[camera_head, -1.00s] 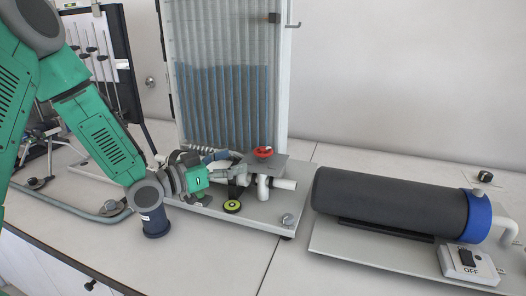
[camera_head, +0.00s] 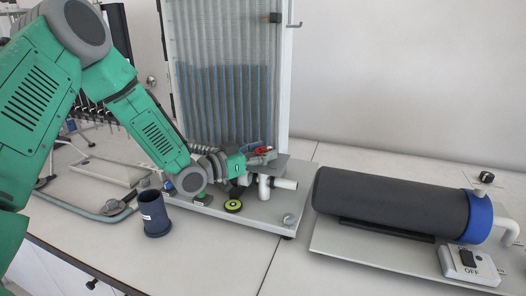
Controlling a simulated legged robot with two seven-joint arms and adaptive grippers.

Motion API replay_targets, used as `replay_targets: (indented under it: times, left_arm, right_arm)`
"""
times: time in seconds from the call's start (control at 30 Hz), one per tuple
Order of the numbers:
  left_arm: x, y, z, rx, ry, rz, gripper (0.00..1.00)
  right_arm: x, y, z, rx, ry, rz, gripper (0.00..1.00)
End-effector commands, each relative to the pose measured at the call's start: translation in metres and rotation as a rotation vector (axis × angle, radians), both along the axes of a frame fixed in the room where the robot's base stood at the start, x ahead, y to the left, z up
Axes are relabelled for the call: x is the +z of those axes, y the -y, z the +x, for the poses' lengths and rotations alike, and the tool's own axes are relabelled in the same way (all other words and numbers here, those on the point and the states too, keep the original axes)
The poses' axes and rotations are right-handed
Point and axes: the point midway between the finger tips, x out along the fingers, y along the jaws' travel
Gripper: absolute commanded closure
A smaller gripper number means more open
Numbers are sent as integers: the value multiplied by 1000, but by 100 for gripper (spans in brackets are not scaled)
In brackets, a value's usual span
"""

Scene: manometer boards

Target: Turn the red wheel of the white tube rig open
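The white tube rig (camera_head: 271,201) stands at the middle, with a tall board of blue-filled tubes (camera_head: 222,100) behind its base. Its red wheel (camera_head: 263,149) sits on top of the white pipe (camera_head: 264,187), mostly hidden by my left gripper. My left gripper (camera_head: 268,155) reaches in from the left, with its fingers at the red wheel. I cannot tell whether the fingers press on the wheel or how far apart they are. My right gripper is out of view.
A dark cup (camera_head: 154,214) stands on the table left of the rig. A black cylinder with a blue end (camera_head: 390,203) lies on a board at the right, with an OFF switch box (camera_head: 470,265) in front. The front middle of the table is clear.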

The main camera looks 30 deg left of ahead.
Motion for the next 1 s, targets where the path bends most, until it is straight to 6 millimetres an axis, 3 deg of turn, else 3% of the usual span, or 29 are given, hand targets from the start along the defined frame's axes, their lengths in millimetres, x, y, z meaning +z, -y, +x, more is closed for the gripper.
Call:
replay_targets:
  times: [0.47, 1.0]
  left_arm:
    - [-1, -2, 0, 63, 0, 0, 85]
    - [0, 3, 0, 497, 4, 3, 85]
  right_arm:
    - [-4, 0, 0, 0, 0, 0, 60]
    - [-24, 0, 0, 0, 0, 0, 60]
